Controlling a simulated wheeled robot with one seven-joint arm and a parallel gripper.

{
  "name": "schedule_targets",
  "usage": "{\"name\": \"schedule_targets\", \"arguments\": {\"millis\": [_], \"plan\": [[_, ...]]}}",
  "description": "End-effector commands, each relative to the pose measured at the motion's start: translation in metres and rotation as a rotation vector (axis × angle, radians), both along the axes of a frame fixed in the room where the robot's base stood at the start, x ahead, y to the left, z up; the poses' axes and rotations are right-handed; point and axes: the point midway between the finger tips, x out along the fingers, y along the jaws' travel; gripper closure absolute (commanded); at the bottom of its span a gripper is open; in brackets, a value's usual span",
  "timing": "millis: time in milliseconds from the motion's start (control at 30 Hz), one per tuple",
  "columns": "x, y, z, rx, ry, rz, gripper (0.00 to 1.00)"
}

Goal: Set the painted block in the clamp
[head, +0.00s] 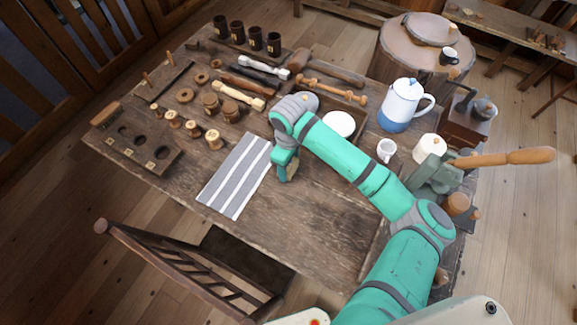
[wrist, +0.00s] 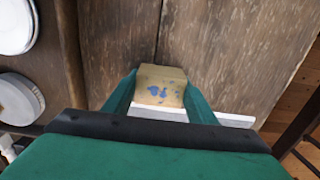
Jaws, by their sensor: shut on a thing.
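My gripper (wrist: 160,98) is shut on a tan painted block (wrist: 161,83) with blue paint specks, seen between the two green fingers in the wrist view. In the head view my gripper (head: 287,170) hangs over the table just right of the striped cloth, and the block (head: 292,170) shows only partly beside the fingers. I cannot tell how far the block is above the table. The clamp, which looks like the grey-green vise (head: 436,175) with a long wooden handle, stands at the table's right edge, apart from my gripper. My forearm crosses between them.
A striped cloth (head: 237,176) lies left of my gripper. A blue-and-white pot (head: 404,106), a small white cup (head: 386,150) and a white lidded jar (head: 428,147) stand near the vise. Turned spools and a holed wooden rack (head: 140,146) fill the left. The front tabletop is clear; a chair (head: 190,265) stands before it.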

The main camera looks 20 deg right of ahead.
Motion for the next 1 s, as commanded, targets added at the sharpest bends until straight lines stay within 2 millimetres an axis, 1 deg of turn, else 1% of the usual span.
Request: {"name": "schedule_targets", "arguments": {"millis": [33, 100, 467, 500, 567, 600, 867, 1000], "plan": [[0.0001, -0.0005, -0.0058, 0.000, 0.000, -0.001, 0.73], [0.0001, -0.0006, -0.0100, -0.001, 0.000, -0.001, 0.73], [0.0000, -0.0001, -0.0133, 0.001, -0.001, -0.001, 0.73], [0.0000, -0.0001, -0.0139, 0.000, 0.000, -0.001, 0.46], [0.0000, -0.0002, -0.0135, 0.000, 0.000, 0.000, 0.32], [0.0000, -0.0002, -0.0135, 0.000, 0.000, 0.000, 0.30], [0.0001, -0.0001, -0.0131, -0.001, -0.001, 0.000, 0.30], [0.0005, 0.0002, -0.0056, 0.001, -0.002, 0.000, 0.30]]}}
